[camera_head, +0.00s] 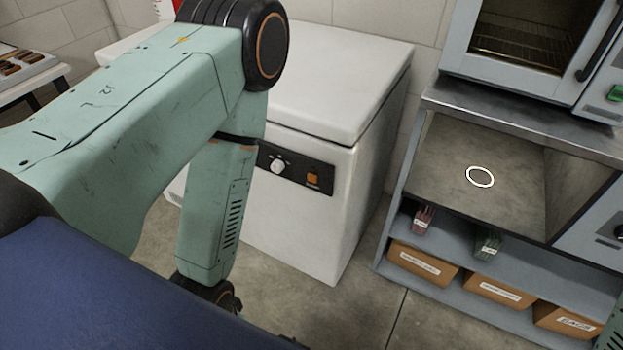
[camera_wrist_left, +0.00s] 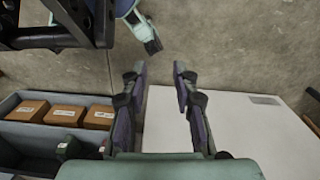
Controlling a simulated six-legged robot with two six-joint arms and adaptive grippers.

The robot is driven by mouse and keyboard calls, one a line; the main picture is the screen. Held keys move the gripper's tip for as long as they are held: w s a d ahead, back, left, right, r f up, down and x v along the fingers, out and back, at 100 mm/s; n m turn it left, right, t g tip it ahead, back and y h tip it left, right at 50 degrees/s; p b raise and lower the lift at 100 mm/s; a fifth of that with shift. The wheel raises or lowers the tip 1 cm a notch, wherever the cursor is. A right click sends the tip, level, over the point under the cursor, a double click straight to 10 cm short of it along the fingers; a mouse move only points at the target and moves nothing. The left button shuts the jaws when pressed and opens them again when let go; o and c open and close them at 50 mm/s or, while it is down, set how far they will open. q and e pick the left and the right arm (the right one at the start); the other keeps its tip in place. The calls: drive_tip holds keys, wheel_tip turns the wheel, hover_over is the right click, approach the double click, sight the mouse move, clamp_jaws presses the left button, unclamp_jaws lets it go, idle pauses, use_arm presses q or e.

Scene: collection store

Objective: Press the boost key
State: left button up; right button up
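The white chest freezer (camera_head: 330,85) stands with its lid closed. Its black control panel (camera_head: 295,168) carries a pale round knob (camera_head: 278,166) and a small square orange key (camera_head: 313,178), with lettering too small to read. My left arm crosses the left half of the head view in front of the freezer; its gripper is hidden or cut off there. In the left wrist view my left gripper (camera_wrist_left: 160,78) is open with nothing between its fingers, over floor and the edge of a white surface (camera_wrist_left: 250,130). The key is not visible in that view.
A grey bench (camera_head: 455,175) with a white ring mark stands right of the freezer, with labelled brown boxes (camera_head: 422,262) on its shelf. An oven (camera_head: 520,50) sits above. A table with a tray (camera_head: 25,65) is at far left. Bare floor (camera_head: 345,305) lies in front.

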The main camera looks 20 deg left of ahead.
use_arm(q)
clamp_jaws()
idle(1.3)
